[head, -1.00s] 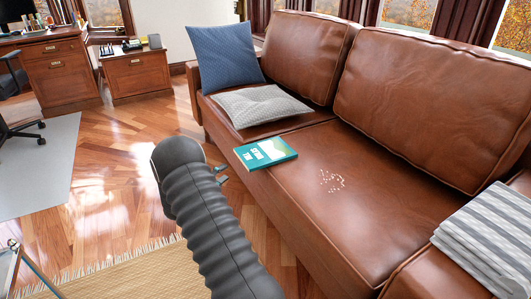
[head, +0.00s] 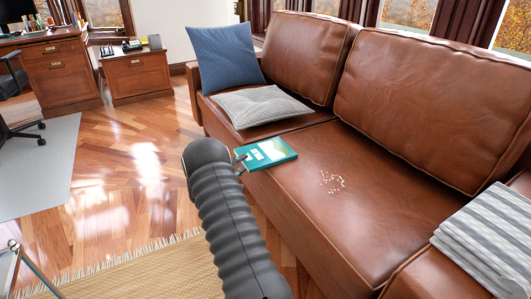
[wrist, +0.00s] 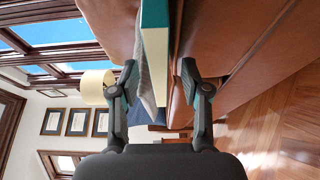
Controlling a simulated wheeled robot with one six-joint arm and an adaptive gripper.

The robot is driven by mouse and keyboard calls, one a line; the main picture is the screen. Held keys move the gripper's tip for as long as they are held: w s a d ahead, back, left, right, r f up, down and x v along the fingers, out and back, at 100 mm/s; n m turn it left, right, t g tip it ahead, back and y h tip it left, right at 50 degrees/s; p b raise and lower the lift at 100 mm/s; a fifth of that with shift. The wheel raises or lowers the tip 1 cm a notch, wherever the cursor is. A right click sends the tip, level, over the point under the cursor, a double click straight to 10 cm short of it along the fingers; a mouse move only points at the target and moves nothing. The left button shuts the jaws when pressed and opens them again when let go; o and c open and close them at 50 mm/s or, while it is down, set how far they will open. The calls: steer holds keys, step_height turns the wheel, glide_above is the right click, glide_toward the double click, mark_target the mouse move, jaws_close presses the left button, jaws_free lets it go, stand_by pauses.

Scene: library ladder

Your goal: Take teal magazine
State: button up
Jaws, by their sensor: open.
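The teal magazine (head: 268,153) lies flat on the brown leather sofa seat, its near-left corner close to the seat's front edge. My gripper (head: 241,163) is at its left end in the head view, partly hidden behind my arm. In the wrist view, my open gripper (wrist: 158,80) has one finger on each side of the magazine's teal and cream edge (wrist: 155,55). A gap shows on both sides. I cannot tell how far the fingertips overlap the magazine.
A grey cushion (head: 257,105) lies just behind the magazine, with a blue cushion (head: 225,58) behind it. Crumbs (head: 332,182) lie on the seat to the right. A striped blanket (head: 490,235) covers the near armrest. Wood floor (head: 130,165) is clear at left.

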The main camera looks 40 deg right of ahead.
mark_target(248, 158)
steer(key=d, duration=0.3)
steer(key=shift+w+d+r, duration=0.1)
steer(key=shift+w+d, duration=0.2)
jaws_close()
steer(key=shift+r, duration=0.1)
